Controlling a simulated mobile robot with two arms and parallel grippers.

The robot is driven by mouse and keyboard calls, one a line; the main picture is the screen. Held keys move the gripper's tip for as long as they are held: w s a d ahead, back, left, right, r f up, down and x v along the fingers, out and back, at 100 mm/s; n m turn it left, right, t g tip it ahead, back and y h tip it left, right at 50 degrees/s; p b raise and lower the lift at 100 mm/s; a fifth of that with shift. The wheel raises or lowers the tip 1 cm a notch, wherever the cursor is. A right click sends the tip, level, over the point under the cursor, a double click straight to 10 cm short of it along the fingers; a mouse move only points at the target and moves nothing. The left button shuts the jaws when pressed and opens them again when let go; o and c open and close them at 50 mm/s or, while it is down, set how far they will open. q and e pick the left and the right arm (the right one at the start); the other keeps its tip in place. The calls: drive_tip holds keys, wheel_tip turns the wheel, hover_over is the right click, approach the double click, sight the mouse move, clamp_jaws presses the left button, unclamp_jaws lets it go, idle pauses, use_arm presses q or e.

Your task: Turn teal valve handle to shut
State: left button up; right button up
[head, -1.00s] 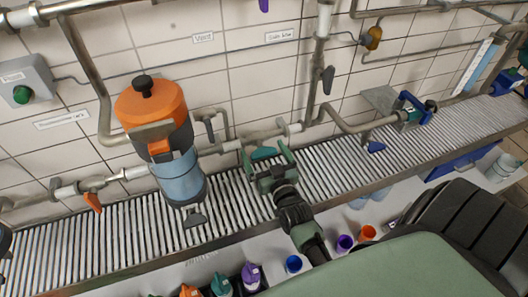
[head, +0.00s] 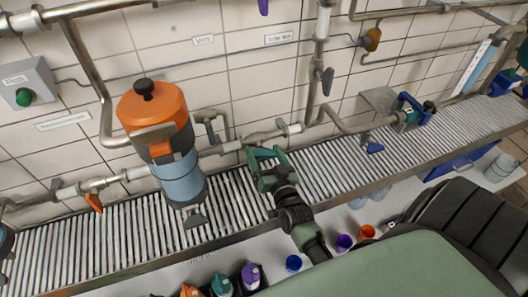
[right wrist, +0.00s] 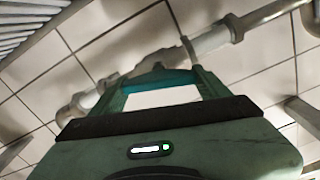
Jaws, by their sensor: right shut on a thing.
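The teal valve handle (right wrist: 158,80) sits on the valve of the grey wall pipe. In the right wrist view it spans the gap between my two green fingers, near their tips. In the head view the handle (head: 265,153) is partly hidden by my right gripper (head: 264,160), which comes from below right and reaches the pipe. My right gripper (right wrist: 158,84) is shut on the handle, with a finger at each of its ends. My left gripper is not in view.
An orange and blue canister (head: 168,140) stands left of my gripper. A grey valve handle (head: 327,81) hangs on the upright pipe to the right. An orange handle (head: 94,202) is at the far left. The slatted ledge (head: 330,180) below the pipe is mostly clear.

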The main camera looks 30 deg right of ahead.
drive_tip(key=m, duration=0.3)
drive_tip(key=shift+d+m, duration=0.1)
drive_tip(key=shift+m, duration=0.3)
drive_tip(key=m, duration=0.3)
drive_tip(key=shift+f+m, duration=0.1)
drive_tip(key=shift+m, duration=0.2)
drive_tip(key=m, duration=0.3)
drive_tip(key=shift+d+f+m, duration=0.1)
drive_tip(key=shift+f+m, duration=0.05)
drive_tip(key=shift+m, duration=0.15)
drive_tip(key=shift+s+m+b, duration=0.1)
drive_tip(key=shift+m+b, duration=0.55)
drive_tip(key=shift+m, duration=1.15)
drive_tip(key=o, duration=1.4)
drive_tip(key=shift+c, duration=0.2)
